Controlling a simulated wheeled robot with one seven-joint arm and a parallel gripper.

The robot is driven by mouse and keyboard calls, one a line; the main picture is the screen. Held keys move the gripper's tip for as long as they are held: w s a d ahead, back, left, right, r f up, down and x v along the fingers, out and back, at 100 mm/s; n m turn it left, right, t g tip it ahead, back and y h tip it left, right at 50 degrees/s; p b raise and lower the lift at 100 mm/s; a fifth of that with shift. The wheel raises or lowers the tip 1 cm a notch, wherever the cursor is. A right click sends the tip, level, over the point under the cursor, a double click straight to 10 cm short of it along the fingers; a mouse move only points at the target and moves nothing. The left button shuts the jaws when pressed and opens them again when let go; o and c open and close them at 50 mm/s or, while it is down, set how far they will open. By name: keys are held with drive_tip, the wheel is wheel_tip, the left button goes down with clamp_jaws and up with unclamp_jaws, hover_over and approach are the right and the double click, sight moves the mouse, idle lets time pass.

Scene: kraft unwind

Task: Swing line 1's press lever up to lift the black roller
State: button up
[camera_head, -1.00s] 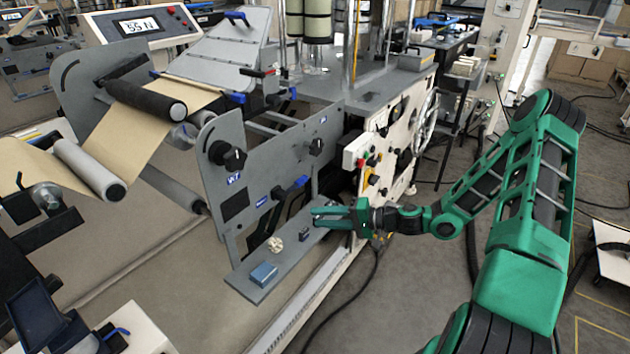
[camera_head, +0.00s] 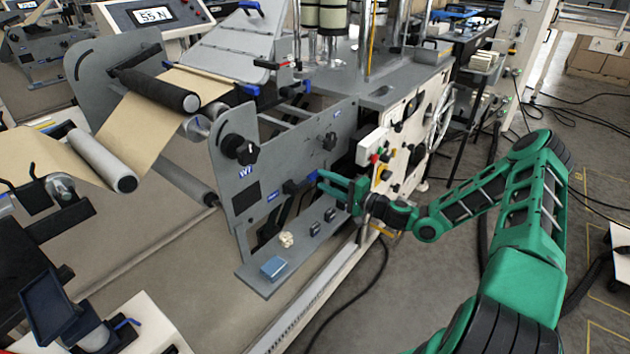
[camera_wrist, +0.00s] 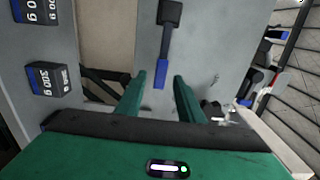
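A dark lever with a blue end (camera_head: 300,184) sticks out from the grey side panel (camera_head: 262,165) of the machine. In the wrist view the same lever (camera_wrist: 168,22) points toward my gripper, its blue end just ahead of and between the fingertips. My gripper (camera_head: 321,182) is open and close to the lever; the wrist view shows its two green fingers apart (camera_wrist: 159,80). I cannot tell whether either finger touches the lever. A black roller (camera_head: 160,90) lies across the brown paper web (camera_head: 140,128) at the upper left; its contact with the paper is unclear.
A low shelf (camera_head: 258,284) below the panel carries a blue block (camera_head: 274,268), a crumpled pale piece (camera_head: 286,239) and small dark weights (camera_head: 316,229). A grey roller (camera_head: 95,160) is at left.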

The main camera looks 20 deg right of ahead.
sight(316, 177)
drive_tip(key=shift+x, duration=1.6)
